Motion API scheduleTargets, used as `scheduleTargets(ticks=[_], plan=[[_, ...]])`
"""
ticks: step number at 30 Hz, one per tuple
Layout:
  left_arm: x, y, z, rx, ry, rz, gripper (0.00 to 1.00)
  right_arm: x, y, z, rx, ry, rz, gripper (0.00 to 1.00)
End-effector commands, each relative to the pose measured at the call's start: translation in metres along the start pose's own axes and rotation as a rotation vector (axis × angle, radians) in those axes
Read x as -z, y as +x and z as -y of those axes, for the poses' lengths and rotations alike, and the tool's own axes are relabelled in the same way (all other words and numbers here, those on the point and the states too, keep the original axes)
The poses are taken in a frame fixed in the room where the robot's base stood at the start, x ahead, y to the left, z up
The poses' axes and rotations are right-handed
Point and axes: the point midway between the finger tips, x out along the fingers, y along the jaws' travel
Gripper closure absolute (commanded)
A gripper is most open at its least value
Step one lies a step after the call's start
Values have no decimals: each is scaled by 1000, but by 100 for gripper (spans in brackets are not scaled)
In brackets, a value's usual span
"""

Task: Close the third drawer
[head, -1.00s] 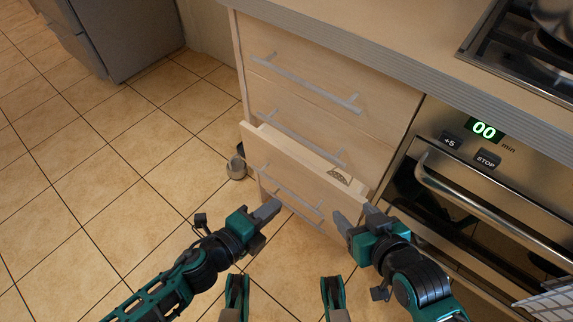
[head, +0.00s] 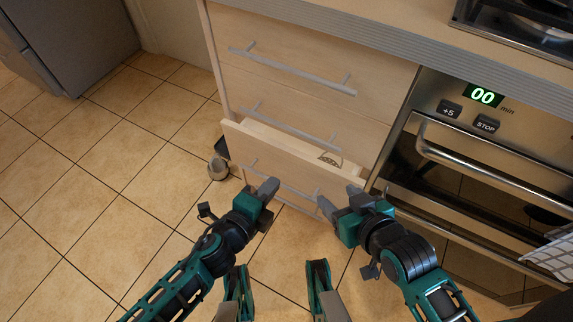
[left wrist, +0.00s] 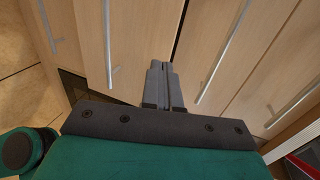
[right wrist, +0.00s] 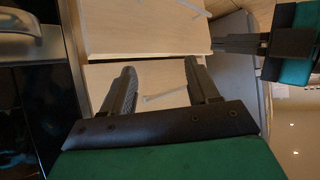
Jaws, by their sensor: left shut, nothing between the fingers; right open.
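The third drawer (head: 255,148) stands pulled out of the light wooden cabinet, with its top edge and part of its inside showing. Its bar handle (head: 298,187) is on the front face, partly behind my grippers. My left gripper (head: 268,188) is shut and empty, just in front of the drawer front; I cannot tell if it touches. In the left wrist view its closed fingertips (left wrist: 160,66) point at the wooden fronts. My right gripper (head: 338,203) is open and empty near the drawer's lower right. Its spread fingers (right wrist: 160,80) face wooden panels in the right wrist view.
The top drawer (head: 270,55) and second drawer (head: 265,100) are shut above. An oven (head: 475,165) with a long handle stands right of the cabinet. A small metal pot (head: 218,169) is on the floor left of the drawer. Tiled floor (head: 100,160) is free at left.

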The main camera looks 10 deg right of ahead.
Motion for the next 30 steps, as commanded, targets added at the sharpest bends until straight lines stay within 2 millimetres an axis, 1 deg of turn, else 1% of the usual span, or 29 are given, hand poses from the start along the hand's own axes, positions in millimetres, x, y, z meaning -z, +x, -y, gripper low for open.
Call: scheduleTargets(ticks=[1, 6, 12, 18, 30], plan=[[0, 14, -2, 3, 2, 0, 100, -3, 3, 0, 2, 0, -1, 40], [0, 48, 0, 2, 2, 0, 100, -6, 6, 2, 9, 0, 4, 40], [0, 71, 9, 1, 1, -1, 100, 0, 7, 6, 14, 7, -10, 40], [0, 78, 12, 0, 1, -1, 100, -1, 8, 7, 17, 11, -6, 40], [0, 78, 12, 0, 0, -1, 100, -1, 8, 7, 17, 10, -6, 40]])
